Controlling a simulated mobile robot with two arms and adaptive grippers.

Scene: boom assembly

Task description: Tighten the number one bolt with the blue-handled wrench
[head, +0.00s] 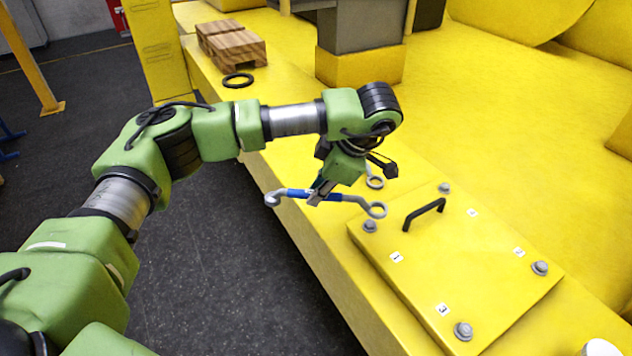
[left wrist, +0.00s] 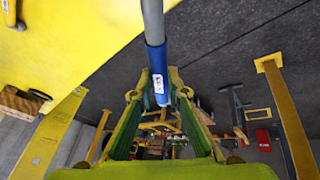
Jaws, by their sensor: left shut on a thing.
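The blue-handled wrench (head: 297,193) is held level in the jaws of my left gripper (head: 320,192), above the near edge of the yellow ledge. Its ring end (head: 377,210) is close to the number one bolt (head: 370,226) in the picture; I cannot tell whether they touch. The label "1" (head: 397,257) lies beside that bolt on the yellow cover plate (head: 420,270). In the left wrist view, the blue handle (left wrist: 157,65) runs between the fingers of the left gripper (left wrist: 156,92). My right gripper is not in view.
A second ring wrench (head: 375,182) is partly hidden behind my left gripper. The plate has a black handle (head: 425,212) and other bolts, such as one near label "3" (head: 463,331). A black ring (head: 238,80) and wooden block (head: 232,48) sit farther back.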

